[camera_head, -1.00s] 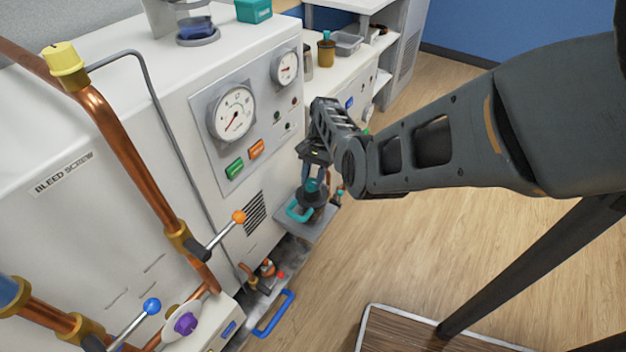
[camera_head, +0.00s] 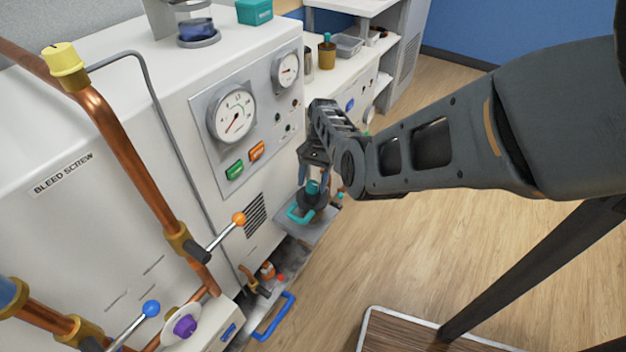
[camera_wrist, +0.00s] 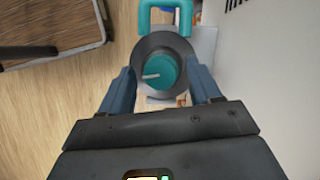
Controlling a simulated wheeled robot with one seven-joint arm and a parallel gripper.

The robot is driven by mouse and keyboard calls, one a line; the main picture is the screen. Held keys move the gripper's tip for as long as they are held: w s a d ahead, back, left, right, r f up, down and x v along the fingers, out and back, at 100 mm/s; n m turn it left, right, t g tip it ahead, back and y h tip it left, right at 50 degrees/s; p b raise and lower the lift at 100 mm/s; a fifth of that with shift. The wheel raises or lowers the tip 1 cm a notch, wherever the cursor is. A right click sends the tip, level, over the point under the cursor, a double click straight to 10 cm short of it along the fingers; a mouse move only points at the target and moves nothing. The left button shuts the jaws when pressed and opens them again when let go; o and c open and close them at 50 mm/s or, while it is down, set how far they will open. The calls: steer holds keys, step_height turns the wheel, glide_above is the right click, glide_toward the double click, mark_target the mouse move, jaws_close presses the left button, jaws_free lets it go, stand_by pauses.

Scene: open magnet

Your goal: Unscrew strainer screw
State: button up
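The strainer screw appears to be the teal knob (camera_wrist: 161,71) with a pale mark, on top of a dark round cap (camera_wrist: 150,45). In the head view the teal knob (camera_head: 312,187) stands upright on the cap, low beside the white machine. A teal loop handle (camera_head: 299,214) joins the cap's side. My gripper (camera_wrist: 163,80) is above the knob, with one blue-grey finger on each side. In the wrist view gaps show between knob and fingers, so it looks open. In the head view my gripper (camera_head: 313,178) partly hides the knob.
The white machine (camera_head: 80,220) with gauges stands close to the left. A lever with an orange ball (camera_head: 239,218) and a blue handle (camera_head: 273,316) stick out nearby. Open wood floor (camera_head: 420,260) lies to the right.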

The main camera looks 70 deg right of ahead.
steer(key=shift+r, duration=0.1)
steer(key=v, duration=0.7)
steer(key=shift+d+r+p, duration=0.2)
steer(key=shift+r+p, duration=0.05)
steer(key=shift+p, duration=0.1)
steer(key=shift+s, duration=0.1)
stand_by(0.3)
